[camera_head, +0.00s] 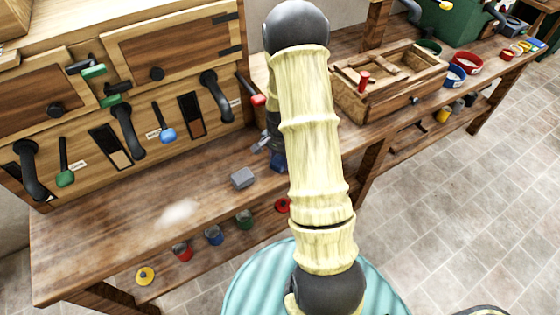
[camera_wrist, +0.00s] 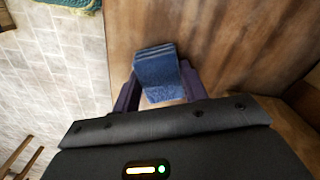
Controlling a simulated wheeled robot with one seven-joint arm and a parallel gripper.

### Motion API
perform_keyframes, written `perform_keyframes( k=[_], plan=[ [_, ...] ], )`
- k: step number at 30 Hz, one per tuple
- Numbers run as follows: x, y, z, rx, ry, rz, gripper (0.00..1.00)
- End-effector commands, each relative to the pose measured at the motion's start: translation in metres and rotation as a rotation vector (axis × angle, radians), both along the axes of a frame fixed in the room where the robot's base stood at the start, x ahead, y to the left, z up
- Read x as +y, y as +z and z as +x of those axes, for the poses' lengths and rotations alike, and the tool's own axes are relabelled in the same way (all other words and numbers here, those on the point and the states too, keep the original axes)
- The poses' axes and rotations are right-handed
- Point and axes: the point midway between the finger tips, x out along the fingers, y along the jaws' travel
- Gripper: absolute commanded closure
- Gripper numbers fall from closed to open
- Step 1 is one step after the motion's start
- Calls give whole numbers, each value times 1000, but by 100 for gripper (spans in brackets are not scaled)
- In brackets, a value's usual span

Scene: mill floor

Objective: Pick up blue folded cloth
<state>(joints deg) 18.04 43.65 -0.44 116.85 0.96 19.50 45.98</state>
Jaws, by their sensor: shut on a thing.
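The blue folded cloth (camera_wrist: 158,72) is between the two dark fingers of my gripper (camera_wrist: 160,88) in the wrist view. The fingers press on its left and right sides, so my gripper is shut on it. The wooden bench top (camera_wrist: 220,40) lies behind the cloth. I cannot tell whether the cloth is clear of the bench. In the head view my arm hides most of the gripper, and only a small blue patch of the cloth (camera_head: 278,161) shows left of the arm.
A grey block (camera_head: 242,178) sits on the bench left of my arm. A wooden cabinet (camera_head: 130,100) with levers stands behind it. A wooden crate (camera_head: 388,85) stands to the right. Several small pots, among them a blue one (camera_head: 214,235), stand on the lower shelf.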

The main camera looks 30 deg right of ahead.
Motion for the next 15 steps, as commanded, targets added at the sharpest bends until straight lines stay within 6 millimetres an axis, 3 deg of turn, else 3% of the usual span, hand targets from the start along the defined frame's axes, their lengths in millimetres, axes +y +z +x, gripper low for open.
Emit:
perform_keyframes(
  k=[9,15],
  plan=[
    [0,8,-4,-2,0,-1,83],
    [0,40,-3,-4,1,-2,83]
  ],
)
